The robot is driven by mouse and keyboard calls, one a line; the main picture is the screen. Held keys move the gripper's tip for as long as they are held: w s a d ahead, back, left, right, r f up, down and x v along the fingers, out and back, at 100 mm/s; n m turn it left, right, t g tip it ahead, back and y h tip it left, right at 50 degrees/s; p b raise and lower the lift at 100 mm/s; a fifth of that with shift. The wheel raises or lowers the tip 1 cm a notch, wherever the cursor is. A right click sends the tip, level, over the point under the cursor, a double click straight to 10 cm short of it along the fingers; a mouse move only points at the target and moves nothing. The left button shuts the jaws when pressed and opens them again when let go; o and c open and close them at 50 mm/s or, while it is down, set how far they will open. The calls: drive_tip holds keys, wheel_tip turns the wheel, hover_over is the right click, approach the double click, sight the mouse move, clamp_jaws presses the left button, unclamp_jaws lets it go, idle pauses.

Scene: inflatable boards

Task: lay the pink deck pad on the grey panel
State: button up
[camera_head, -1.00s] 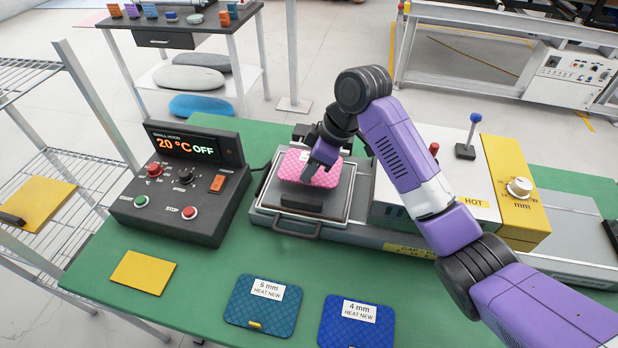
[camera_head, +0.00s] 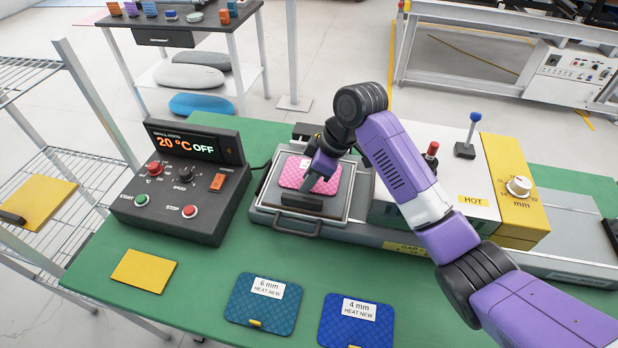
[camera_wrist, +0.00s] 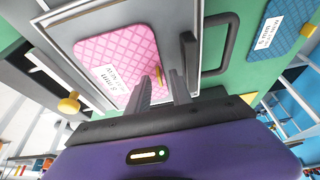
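The pink deck pad (camera_head: 291,176), quilted with a white label and a small yellow tab, lies over the grey panel (camera_head: 345,187) inside the metal-framed tray (camera_head: 258,214). It looks flat, with a grey margin around it in the wrist view, where the pad (camera_wrist: 118,45) fills the upper middle. My gripper (camera_head: 308,184) is low over the pad's near part, hiding some of it. In the wrist view the fingers (camera_wrist: 168,68) stand apart, with the yellow tab (camera_wrist: 158,76) showing between them. Whether the pad fully touches the panel is hard to tell.
A control box (camera_head: 180,185) reading 20 °C OFF stands left of the tray. The machine marked HOT (camera_head: 471,200) stands right. A teal pad (camera_head: 262,310), a blue pad (camera_head: 355,330) and a yellow plate (camera_head: 144,271) lie on the green table in front.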

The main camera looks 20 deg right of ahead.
drive_tip(key=v, duration=1.2)
drive_tip(key=shift+b, duration=0.4)
drive_tip(key=shift+r, duration=0.1)
